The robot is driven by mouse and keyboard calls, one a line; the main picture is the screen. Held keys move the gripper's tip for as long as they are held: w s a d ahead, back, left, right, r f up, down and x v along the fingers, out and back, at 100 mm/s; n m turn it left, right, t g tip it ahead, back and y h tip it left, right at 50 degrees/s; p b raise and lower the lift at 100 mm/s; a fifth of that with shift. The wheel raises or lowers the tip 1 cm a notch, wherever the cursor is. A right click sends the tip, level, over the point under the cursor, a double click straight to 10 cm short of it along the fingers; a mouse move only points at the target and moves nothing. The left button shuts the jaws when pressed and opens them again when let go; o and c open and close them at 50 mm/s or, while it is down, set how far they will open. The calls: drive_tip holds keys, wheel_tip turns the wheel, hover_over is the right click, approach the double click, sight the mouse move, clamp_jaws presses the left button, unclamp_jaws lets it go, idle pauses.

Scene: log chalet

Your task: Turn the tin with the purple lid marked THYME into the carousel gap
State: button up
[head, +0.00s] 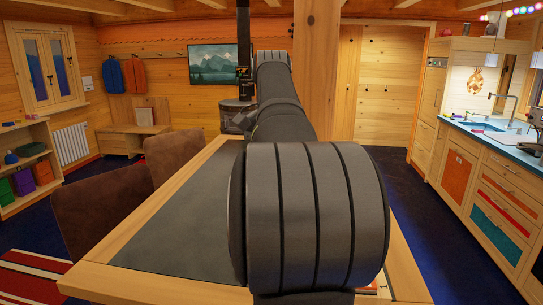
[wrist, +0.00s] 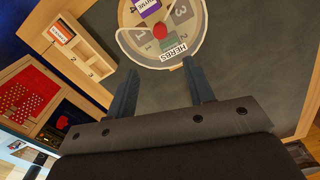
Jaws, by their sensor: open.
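In the wrist view, the round carousel (wrist: 136,48) lies at the top, with numbered compartments, a red centre knob (wrist: 159,31) and a HERBS label (wrist: 174,51) on its near rim. The tin with the purple lid marked THYME (wrist: 146,9) sits in it beyond the knob, close to the number 4, partly cut by the frame's top edge. My gripper (wrist: 160,66) is open and empty, its two fingers apart just on the near side of the HERBS label. The carousel's far side is out of frame. In the head view, my arm hides the carousel and tin.
A wooden rack (wrist: 85,52) with numbered slots stands left of the carousel; one slot holds an orange-and-white tin (wrist: 62,31). A red patterned board (wrist: 28,97) lies farther left. The dark tabletop (wrist: 250,60) right of the carousel is clear. Brown chairs (head: 105,205) stand along the table's left side.

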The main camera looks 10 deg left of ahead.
wheel_tip(320, 180, up, 2)
drive_tip(key=shift+f, duration=0.15)
idle(0.4)
wheel_tip(320, 180, down, 17)
drive_tip(key=shift+f, duration=0.1)
idle(0.5)
